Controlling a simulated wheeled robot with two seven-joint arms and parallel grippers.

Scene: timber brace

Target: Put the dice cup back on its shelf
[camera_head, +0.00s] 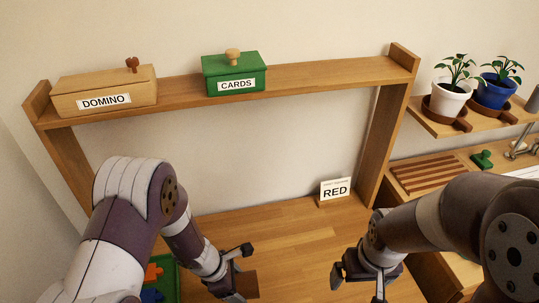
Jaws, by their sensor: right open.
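I cannot make out a dice cup for certain. A small dark brown shape (249,284), cut by my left gripper and too little shown to name, is beside the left fingers low in the head view. The wooden shelf (330,76) spans the back on two uprights. My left gripper (236,268) is low over the table, left of centre; its grip is unclear. My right gripper (360,281) is open, with nothing seen between its fingers, low over the table right of centre.
A DOMINO box (130,88) and a green CARDS box (234,74) stand on the shelf; its right part is bare. A RED sign (336,190) stands on the table (290,235) by the right upright. Potted plants (448,100) are at right. A green tray (166,262) is lower left.

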